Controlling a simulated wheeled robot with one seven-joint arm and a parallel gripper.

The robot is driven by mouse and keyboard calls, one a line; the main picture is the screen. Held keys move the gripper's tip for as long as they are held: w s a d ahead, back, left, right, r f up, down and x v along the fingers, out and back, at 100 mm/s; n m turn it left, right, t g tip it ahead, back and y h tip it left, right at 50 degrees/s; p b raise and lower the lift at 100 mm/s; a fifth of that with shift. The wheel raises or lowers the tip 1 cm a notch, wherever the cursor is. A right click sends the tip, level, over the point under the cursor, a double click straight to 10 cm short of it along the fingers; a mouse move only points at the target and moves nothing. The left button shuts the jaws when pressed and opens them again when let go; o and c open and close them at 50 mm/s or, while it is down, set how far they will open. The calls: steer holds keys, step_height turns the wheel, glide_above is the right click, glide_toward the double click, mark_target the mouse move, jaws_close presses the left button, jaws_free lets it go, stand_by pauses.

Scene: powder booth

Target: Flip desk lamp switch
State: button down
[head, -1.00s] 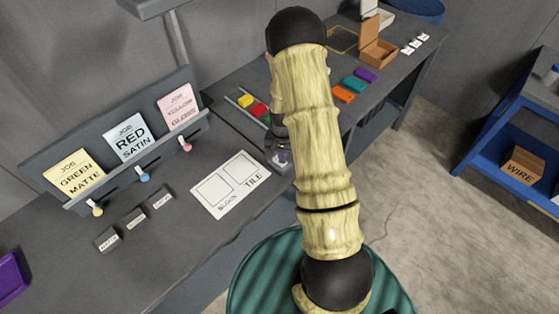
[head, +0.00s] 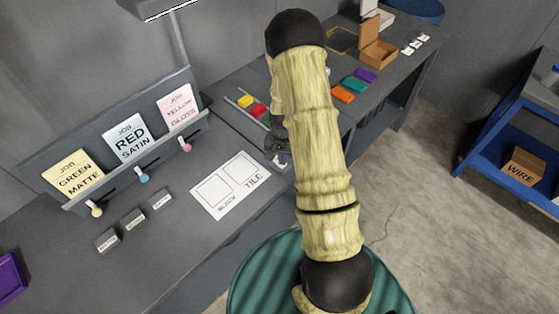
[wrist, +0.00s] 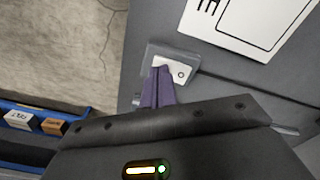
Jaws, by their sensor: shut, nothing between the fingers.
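The desk lamp (head: 172,10) hangs over the back of the bench in the head view, with a bright lit strip along its lower edge. The switch (wrist: 181,70) shows in the wrist view as a white rocker marked "O" in a grey housing near the bench edge. My gripper (wrist: 158,70) is shut, with its purple fingers together and empty. Its fingertips are at the rocker and hide its left part; I cannot tell whether they press it. In the head view my gripper (head: 279,155) is partly hidden behind my arm.
A white block-and-tile sheet (head: 228,186) lies left of my gripper. A rack holds job cards (head: 130,138), with small labelled blocks (head: 135,219) in front. Coloured blocks (head: 258,110) and an open box (head: 379,54) are farther back. A blue shelf (head: 500,145) stands right.

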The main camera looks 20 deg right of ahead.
step_height(320, 180, up, 7)
steer(key=p, duration=0.4)
steer(key=shift+f, duration=0.2)
stand_by(0.5)
steer(key=s+a+r+n+t+b, duration=0.2)
steer(key=s+a+r+n+b, duration=0.4)
steer(key=s+a+r, duration=0.4)
steer(key=s+r+n, duration=0.1)
steer(key=s+r, duration=0.3)
steer(key=r, duration=0.1)
steer(key=shift+s+n+t, duration=0.2)
steer(key=shift+n+t, duration=0.1)
